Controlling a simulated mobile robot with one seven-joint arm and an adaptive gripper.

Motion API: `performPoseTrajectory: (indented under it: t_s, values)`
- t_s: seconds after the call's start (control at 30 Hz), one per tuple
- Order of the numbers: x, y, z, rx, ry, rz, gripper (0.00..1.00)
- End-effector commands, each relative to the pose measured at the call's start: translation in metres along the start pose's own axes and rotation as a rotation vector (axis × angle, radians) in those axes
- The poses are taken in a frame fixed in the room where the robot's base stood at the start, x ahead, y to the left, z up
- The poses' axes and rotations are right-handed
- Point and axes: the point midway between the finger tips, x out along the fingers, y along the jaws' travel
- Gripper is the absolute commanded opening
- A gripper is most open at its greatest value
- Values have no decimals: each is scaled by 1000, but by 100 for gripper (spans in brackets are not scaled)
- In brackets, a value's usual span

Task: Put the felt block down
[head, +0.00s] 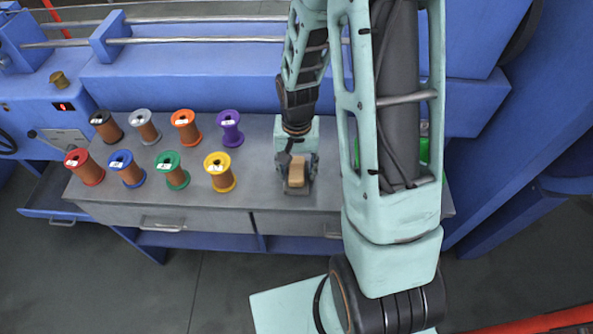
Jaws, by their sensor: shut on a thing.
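My gripper (296,176) points down over the right part of the grey bench top. It is shut on the felt block (299,168), a small tan-brown block. A dark grey piece (297,189) shows just below the block; I cannot tell whether it is a pad on the bench or part of my gripper. I also cannot tell whether the block touches the surface under it. My fingers partly hide the block.
Several wire spools stand in two rows on the grey bench (110,212), among them a yellow one (219,172) and a purple one (230,129) left of my gripper. A green thing (424,142) shows partly behind my arm. Blue machine parts rise behind the bench.

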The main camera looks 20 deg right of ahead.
Motion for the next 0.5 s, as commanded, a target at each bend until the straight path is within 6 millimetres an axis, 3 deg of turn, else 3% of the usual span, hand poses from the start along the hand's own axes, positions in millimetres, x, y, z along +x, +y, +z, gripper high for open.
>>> performPoseTrajectory:
  t_s: [0.27, 0.3, 0.43, 0.5]
  values:
    - [4, 0, 0, -1, 0, 0, 17]
    - [3, 0, 0, -1, 0, 0, 48]
    - [2, 0, 0, -1, 0, 0, 63]
    - [2, 0, 0, -1, 0, 0, 64]
